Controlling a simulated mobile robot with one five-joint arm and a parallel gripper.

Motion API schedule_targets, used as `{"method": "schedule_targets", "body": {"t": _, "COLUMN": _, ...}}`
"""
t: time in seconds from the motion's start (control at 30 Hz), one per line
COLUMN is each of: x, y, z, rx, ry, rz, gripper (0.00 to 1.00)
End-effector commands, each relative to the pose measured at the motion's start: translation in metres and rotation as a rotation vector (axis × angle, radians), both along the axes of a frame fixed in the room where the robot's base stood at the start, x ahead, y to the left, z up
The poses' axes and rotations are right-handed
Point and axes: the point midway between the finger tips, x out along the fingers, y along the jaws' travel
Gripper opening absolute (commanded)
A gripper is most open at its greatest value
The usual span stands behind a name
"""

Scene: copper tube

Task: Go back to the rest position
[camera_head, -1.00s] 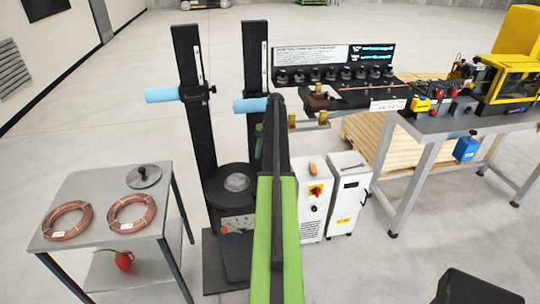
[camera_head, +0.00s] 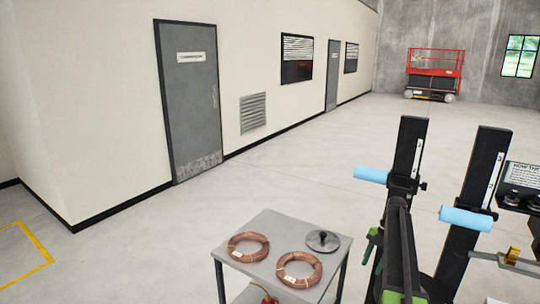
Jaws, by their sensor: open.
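My arm (camera_head: 400,250), black with green sections, rises from the bottom edge right of centre. It is folded, and a short green and dark end part shows at its left side. This appears to be my gripper (camera_head: 372,256), open, small and partly hidden behind the arm. I see nothing held in it. It is right of the grey cart and in front of the black post with a blue roller.
The grey cart (camera_head: 262,224) carries two copper coils (camera_head: 248,247) (camera_head: 299,270) and a grey disc (camera_head: 323,241). Two black posts (camera_head: 408,150) (camera_head: 484,185) with blue rollers stand close right of it. Open floor (camera_head: 150,255) lies left; a door (camera_head: 188,100) and red lift (camera_head: 434,72) stand farther off.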

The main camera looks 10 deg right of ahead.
Motion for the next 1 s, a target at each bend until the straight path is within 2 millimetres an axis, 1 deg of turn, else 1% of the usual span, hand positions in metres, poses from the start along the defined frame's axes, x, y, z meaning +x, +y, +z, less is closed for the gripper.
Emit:
{"method": "schedule_targets", "body": {"t": 0.03, "x": 0.004, "y": 0.051, "z": -0.002, "rx": -0.011, "ry": 0.004, "rz": 0.043, "gripper": 0.46}}
{"method": "schedule_targets", "body": {"t": 0.07, "x": 0.007, "y": 0.077, "z": -0.003, "rx": -0.021, "ry": 0.009, "rz": 0.057, "gripper": 0.46}}
{"method": "schedule_targets", "body": {"t": 0.1, "x": 0.010, "y": 0.112, "z": -0.005, "rx": -0.038, "ry": 0.017, "rz": 0.066, "gripper": 0.46}}
{"method": "schedule_targets", "body": {"t": 0.17, "x": 0.008, "y": 0.165, "z": -0.007, "rx": -0.070, "ry": 0.034, "rz": 0.060, "gripper": 0.46}}
{"method": "schedule_targets", "body": {"t": 0.2, "x": 0.005, "y": 0.200, "z": -0.009, "rx": -0.094, "ry": 0.045, "rz": 0.040, "gripper": 0.46}}
{"method": "schedule_targets", "body": {"t": 0.27, "x": -0.006, "y": 0.252, "z": -0.012, "rx": -0.140, "ry": 0.064, "rz": -0.011, "gripper": 0.46}}
{"method": "schedule_targets", "body": {"t": 0.3, "x": -0.017, "y": 0.286, "z": -0.014, "rx": -0.172, "ry": 0.075, "rz": -0.061, "gripper": 0.46}}
{"method": "schedule_targets", "body": {"t": 0.37, "x": -0.039, "y": 0.334, "z": -0.017, "rx": -0.230, "ry": 0.092, "rz": -0.172, "gripper": 0.46}}
{"method": "schedule_targets", "body": {"t": 0.4, "x": -0.057, "y": 0.365, "z": -0.019, "rx": -0.270, "ry": 0.102, "rz": -0.273, "gripper": 0.46}}
{"method": "schedule_targets", "body": {"t": 0.47, "x": -0.082, "y": 0.395, "z": -0.021, "rx": -0.326, "ry": 0.114, "rz": -0.454, "gripper": 0.46}}
{"method": "schedule_targets", "body": {"t": 0.5, "x": -0.097, "y": 0.409, "z": -0.022, "rx": -0.354, "ry": 0.120, "rz": -0.584, "gripper": 0.46}}
{"method": "schedule_targets", "body": {"t": 0.57, "x": -0.116, "y": 0.419, "z": -0.023, "rx": -0.386, "ry": 0.129, "rz": -0.796, "gripper": 0.46}}
{"method": "schedule_targets", "body": {"t": 0.6, "x": -0.127, "y": 0.420, "z": -0.024, "rx": -0.401, "ry": 0.138, "rz": -0.948, "gripper": 0.46}}
{"method": "schedule_targets", "body": {"t": 0.7, "x": -0.143, "y": 0.412, "z": -0.024, "rx": -0.412, "ry": 0.162, "rz": -1.324, "gripper": 0.46}}
{"method": "schedule_targets", "body": {"t": 0.77, "x": -0.145, "y": 0.409, "z": -0.025, "rx": -0.407, "ry": 0.180, "rz": -1.514, "gripper": 0.46}}
{"method": "schedule_targets", "body": {"t": 0.8, "x": -0.142, "y": 0.408, "z": -0.025, "rx": -0.401, "ry": 0.189, "rz": -1.622, "gripper": 0.46}}
{"method": "schedule_targets", "body": {"t": 0.83, "x": -0.139, "y": 0.407, "z": -0.025, "rx": -0.395, "ry": 0.198, "rz": -1.690, "gripper": 0.46}}
{"method": "schedule_targets", "body": {"t": 0.9, "x": -0.135, "y": 0.407, "z": -0.025, "rx": -0.383, "ry": 0.217, "rz": -1.812, "gripper": 0.46}}
{"method": "schedule_targets", "body": {"t": 1.0, "x": -0.134, "y": 0.404, "z": -0.025, "rx": -0.376, "ry": 0.237, "rz": -1.904, "gripper": 0.46}}
